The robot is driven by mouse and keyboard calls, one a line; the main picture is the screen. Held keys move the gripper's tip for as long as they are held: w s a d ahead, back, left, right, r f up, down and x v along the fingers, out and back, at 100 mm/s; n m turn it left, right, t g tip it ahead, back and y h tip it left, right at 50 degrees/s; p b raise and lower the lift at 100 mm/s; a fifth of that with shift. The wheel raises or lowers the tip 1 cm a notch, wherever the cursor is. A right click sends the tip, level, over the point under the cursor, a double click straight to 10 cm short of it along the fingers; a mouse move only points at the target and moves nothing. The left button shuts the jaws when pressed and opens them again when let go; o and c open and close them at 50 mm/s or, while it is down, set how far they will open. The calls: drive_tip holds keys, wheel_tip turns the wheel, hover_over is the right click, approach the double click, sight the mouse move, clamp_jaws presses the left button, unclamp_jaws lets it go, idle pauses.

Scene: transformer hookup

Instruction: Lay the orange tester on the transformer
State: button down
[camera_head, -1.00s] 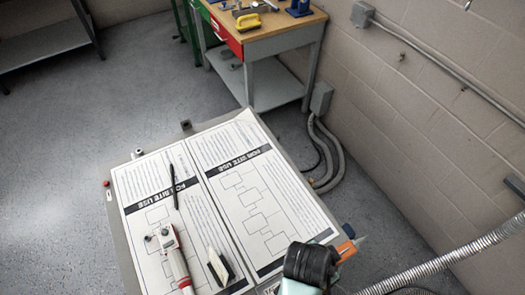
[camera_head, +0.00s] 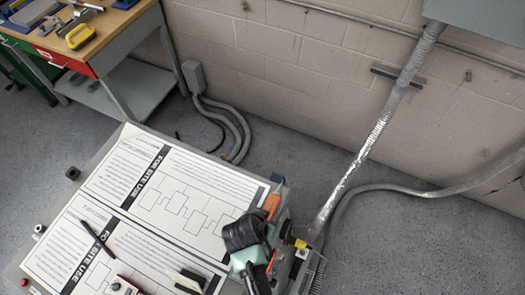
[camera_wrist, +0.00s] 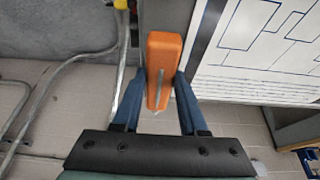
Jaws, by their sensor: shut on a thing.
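My gripper (camera_wrist: 159,90) is shut on the orange tester (camera_wrist: 163,60), with its blue fingers on either side of it in the wrist view. In the head view the tester (camera_head: 271,204) shows as a small orange piece beside my dark wrist, at the right edge of the paper-covered top. A grey finned unit (camera_head: 308,272), apparently the transformer, shows only in part at the lower right, just right of my arm. I cannot tell whether the tester touches anything below it.
Printed sheets (camera_head: 165,185) cover the grey top, with a black pen (camera_head: 97,238) and a red-and-white tool (camera_head: 122,287) on them. A flexible conduit (camera_head: 370,150) rises at right. A workbench (camera_head: 115,28) stands at back left.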

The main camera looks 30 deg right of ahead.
drive_tip(key=shift+f, duration=1.6)
drive_tip(key=shift+f, duration=0.15)
drive_tip(key=shift+c, duration=2.2)
unclamp_jaws()
